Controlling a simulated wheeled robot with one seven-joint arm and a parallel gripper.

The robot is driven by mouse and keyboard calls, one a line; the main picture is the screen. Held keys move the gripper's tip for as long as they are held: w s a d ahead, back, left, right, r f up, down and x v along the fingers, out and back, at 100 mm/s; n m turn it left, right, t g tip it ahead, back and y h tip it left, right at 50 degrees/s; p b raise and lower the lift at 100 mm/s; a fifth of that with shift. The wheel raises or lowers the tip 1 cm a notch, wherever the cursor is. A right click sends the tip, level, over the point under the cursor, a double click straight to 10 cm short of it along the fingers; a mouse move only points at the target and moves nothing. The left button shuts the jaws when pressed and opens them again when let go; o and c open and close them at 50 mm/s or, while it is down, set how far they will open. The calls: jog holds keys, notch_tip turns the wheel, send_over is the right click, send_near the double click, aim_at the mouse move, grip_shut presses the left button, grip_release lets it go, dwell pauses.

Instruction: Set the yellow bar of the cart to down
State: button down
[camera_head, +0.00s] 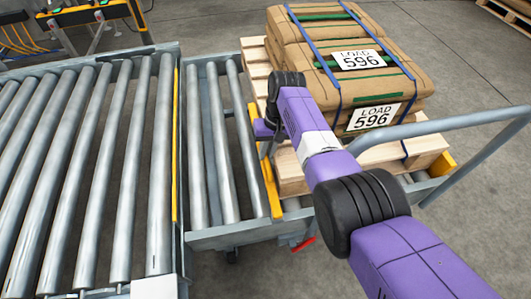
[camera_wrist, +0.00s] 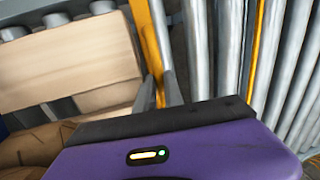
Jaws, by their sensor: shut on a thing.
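The cart (camera_head: 228,238) is a grey roller frame with a pallet on its right part. The yellow bar (camera_head: 272,195) runs along the left side of the pallet, across the cart's rollers; it also shows in the wrist view (camera_wrist: 150,45). My gripper (camera_head: 265,150) reaches down over the bar from the pallet side. In the wrist view the two grey fingers (camera_wrist: 160,92) are on either side of the bar, shut on it. My gripper hides part of the bar in the head view, and I cannot tell whether it is raised or lowered.
Strapped brown sacks labelled LOAD 596 (camera_head: 350,60) sit on the wooden pallet (camera_head: 425,148), close to my arm. A grey handrail (camera_head: 460,120) is at right. A roller conveyor (camera_head: 90,170) with a yellow edge strip (camera_head: 176,140) adjoins at left. A red pedal-like part (camera_head: 304,244) is below the cart.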

jog(key=shift+f, duration=0.1)
dwell(0.3)
jog(key=c, duration=1.5)
grip_release()
jog(key=shift+o, duration=0.2)
